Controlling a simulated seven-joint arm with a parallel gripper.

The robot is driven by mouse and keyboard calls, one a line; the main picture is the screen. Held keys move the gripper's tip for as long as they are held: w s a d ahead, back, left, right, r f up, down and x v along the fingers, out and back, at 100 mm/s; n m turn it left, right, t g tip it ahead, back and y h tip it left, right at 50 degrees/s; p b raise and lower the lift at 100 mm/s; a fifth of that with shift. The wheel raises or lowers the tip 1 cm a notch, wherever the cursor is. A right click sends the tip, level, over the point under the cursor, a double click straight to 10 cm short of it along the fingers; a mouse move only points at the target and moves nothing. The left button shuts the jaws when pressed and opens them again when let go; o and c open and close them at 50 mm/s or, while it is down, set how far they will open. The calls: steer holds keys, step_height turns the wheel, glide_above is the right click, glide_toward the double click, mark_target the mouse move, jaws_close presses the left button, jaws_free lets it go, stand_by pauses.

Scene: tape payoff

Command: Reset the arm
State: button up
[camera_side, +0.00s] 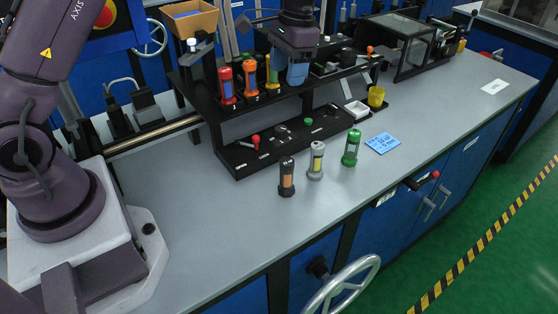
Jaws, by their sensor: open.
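My gripper (296,66) hangs at the top centre, pointing down over the black rack (215,112). It is open, and I see nothing held in it. Its fingertips are small and partly unclear against the rack and a blue patch. In the rack left of it stand a red tube (226,86), an orange tube (250,80) and a yellow-and-green tube (272,72). Three capped tubes stand upright on the grey bench in front, apart from the gripper: a black-and-orange one (287,178), a grey-and-yellow one (316,160) and a green one (351,148).
A blue card (382,143) lies on the bench near a yellow cup (376,96) and a white tray (356,110). A black panel with a red lever (255,140) fronts the rack. A clear-sided case (400,46) stands behind. The bench's right part is mostly clear; a handwheel (340,287) stands off its front.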

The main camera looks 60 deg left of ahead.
steer(key=s+d+r+t, duration=0.1)
steer(key=s+r, duration=0.3)
steer(key=s, duration=0.4)
steer(key=s+d+r+t, duration=0.2)
steer(key=s+r+t, duration=0.1)
steer(key=s, duration=0.6)
steer(key=s+d+r+n+t, duration=0.1)
steer(key=s+r+t, duration=0.2)
steer(key=s+r, duration=0.2)
steer(key=shift+s+d+h, duration=0.3)
steer(key=shift+s, duration=1.55)
steer(key=shift+r, duration=0.1)
